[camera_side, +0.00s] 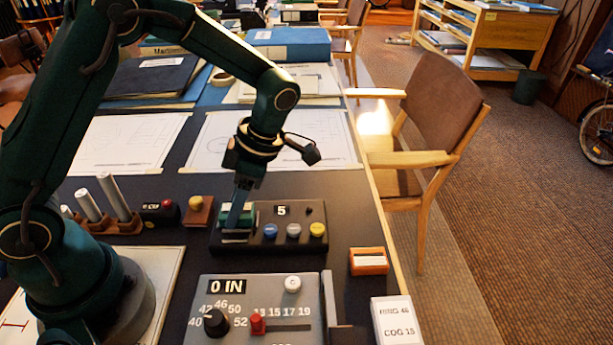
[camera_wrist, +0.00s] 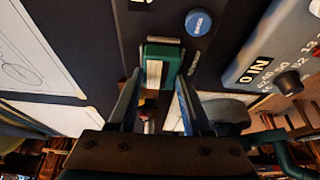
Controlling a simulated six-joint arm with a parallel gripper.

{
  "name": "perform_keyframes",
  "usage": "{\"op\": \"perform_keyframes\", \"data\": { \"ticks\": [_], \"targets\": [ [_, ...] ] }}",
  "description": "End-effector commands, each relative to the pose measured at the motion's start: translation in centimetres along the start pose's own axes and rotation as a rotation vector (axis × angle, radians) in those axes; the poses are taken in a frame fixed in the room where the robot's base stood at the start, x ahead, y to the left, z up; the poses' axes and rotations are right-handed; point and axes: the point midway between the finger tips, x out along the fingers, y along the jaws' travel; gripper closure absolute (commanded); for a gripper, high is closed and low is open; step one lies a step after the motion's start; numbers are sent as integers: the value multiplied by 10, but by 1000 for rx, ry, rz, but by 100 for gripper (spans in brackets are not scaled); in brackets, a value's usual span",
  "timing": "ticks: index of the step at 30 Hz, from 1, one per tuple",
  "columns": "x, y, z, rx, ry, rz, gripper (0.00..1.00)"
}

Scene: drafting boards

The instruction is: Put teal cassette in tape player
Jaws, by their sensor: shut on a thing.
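The teal cassette (camera_side: 247,213) is in my gripper (camera_side: 239,202), at the left end of the dark tape player (camera_side: 268,243). In the wrist view the cassette (camera_wrist: 152,52), with a pale label, sits between the two fingertips (camera_wrist: 160,76). My gripper is shut on it and points down. The cassette is over or partly in the player's left bay; the fingers partly hide it, and I cannot tell how deep it sits. The player has a "5" display and blue, white and yellow buttons to the right of the bay.
A grey panel marked "0 IN" (camera_side: 240,310) stands in front of the player. An orange box with a pale label (camera_side: 369,262) lies to its right, near the table edge. A wooden block with a yellow knob (camera_side: 199,211) and a tube rack (camera_side: 112,224) stand left. Drawings lie behind.

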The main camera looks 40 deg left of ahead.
Motion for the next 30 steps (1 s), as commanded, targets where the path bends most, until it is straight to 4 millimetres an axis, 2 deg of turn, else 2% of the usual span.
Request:
{"op": "perform_keyframes", "data": {
  "ticks": [8, 9, 11, 18, 19, 20, 30],
  "targets": [
    [2, 0, 1, 0, 1, 0, 100],
    [2, 0, 1, 0, 1, 0, 40],
    [2, 0, 1, 0, 0, 0, 17],
    [2, 0, 1, 0, 0, 0, 16],
    [2, 0, 1, 0, 0, 0, 5],
    [2, 0, 1, 0, 0, 0, 0],
    [-3, 0, -1, -1, -2, 2, 0]
  ]
}}
